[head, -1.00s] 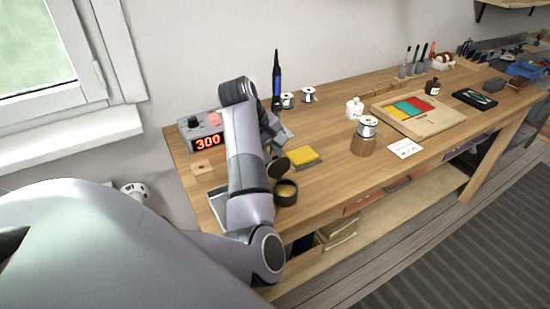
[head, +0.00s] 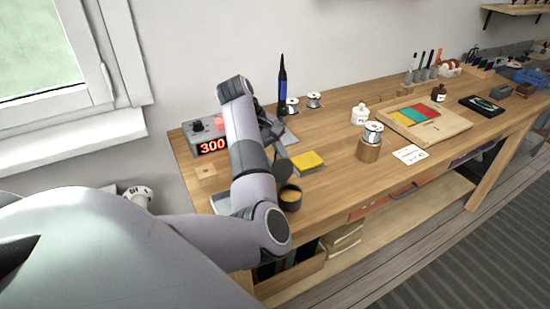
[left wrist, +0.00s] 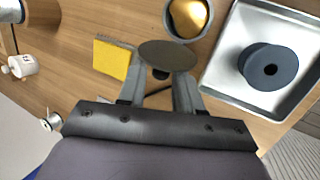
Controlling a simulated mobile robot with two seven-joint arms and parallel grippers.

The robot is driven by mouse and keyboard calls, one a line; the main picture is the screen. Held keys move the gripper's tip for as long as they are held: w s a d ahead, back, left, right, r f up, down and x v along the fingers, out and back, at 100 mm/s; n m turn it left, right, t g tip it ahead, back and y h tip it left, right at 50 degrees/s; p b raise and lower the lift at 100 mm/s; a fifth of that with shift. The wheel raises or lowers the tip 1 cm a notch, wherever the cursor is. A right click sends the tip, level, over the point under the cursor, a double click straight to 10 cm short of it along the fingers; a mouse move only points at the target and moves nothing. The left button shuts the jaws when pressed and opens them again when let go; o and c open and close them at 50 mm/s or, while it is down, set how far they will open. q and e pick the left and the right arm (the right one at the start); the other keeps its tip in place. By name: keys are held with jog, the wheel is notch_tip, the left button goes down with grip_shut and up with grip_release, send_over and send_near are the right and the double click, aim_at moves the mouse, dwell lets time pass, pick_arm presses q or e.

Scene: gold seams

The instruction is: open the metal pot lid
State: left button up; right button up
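The small dark metal pot (head: 290,198) stands on the bench near its front edge, with gold-coloured content showing; it also shows at the top of the left wrist view (left wrist: 187,20). Its round dark lid (left wrist: 167,54) is off the mouth, tilted up beside the rim; in the head view the lid (head: 284,168) stands just behind the pot. My left gripper (left wrist: 160,82) is at the lid, its fingers apart on both sides of the lid's small dark knob. The lid hides part of the fingertips, so contact is unclear. My right gripper is not in view.
A yellow pad (head: 308,161) lies close to the pot. A metal tray (left wrist: 223,82) with a dark round piece (left wrist: 270,67) is on the pot's other side. A control box reading 300 (head: 207,140) and a blue tool (head: 282,85) stand behind my arm.

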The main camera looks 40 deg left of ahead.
pick_arm(q)
jog(key=shift+o, duration=0.3)
jog(key=p+v, duration=0.1)
jog(key=v, duration=0.6)
dwell(0.3)
jog(key=shift+a, duration=0.15)
dwell(0.4)
